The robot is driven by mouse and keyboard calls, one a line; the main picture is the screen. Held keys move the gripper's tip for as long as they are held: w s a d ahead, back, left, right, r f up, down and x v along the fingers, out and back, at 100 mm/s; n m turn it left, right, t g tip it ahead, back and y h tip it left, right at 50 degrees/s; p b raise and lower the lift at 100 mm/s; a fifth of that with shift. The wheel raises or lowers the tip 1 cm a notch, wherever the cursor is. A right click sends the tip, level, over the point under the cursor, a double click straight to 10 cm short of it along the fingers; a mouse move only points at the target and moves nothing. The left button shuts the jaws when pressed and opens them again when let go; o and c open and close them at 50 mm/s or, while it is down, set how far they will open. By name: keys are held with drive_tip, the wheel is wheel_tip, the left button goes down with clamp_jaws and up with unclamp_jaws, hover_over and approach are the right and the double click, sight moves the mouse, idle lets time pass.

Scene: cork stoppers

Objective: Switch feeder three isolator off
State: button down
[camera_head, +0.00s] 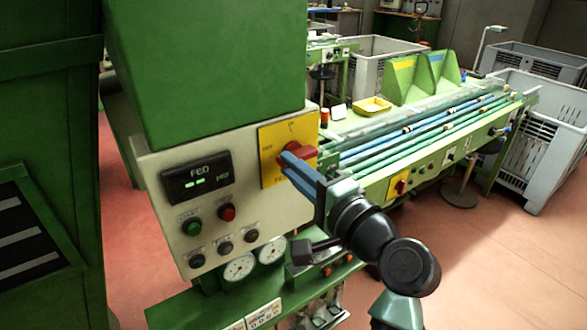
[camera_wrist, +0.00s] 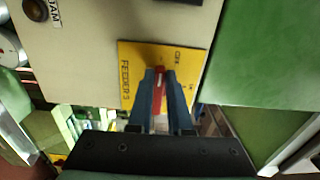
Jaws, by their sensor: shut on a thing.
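The isolator is a red rotary handle (camera_head: 301,153) on a yellow plate (camera_head: 272,138) at the upper right of a pale control panel. In the wrist view the plate (camera_wrist: 130,60) carries a label starting FEEDER, its digit too blurred to be sure of, and an ON mark. My gripper (camera_head: 286,161) reaches the plate from the right with its blue fingers. In the wrist view my gripper (camera_wrist: 160,76) has its fingers on both sides of the red handle (camera_wrist: 160,92), shut on it. The fingers hide part of the handle, so its exact setting cannot be told.
The pale panel (camera_head: 165,225) also has a dark display (camera_head: 197,179), green and red buttons, black knobs and gauges below. A green housing (camera_head: 205,65) overhangs it. Behind stands a green conveyor table (camera_head: 380,150) with another red-on-yellow switch (camera_head: 397,187). Grey crates stand at right.

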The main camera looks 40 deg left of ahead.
drive_tip(key=c, duration=0.8)
unclamp_jaws()
drive_tip(key=shift+c, duration=0.2)
drive_tip(key=shift+d, duration=0.15)
drive_tip(key=b+v, duration=0.3)
drive_tip(key=v, duration=0.9)
drive_tip(key=shift+s+d, duration=0.2)
drive_tip(key=shift+d, duration=0.1)
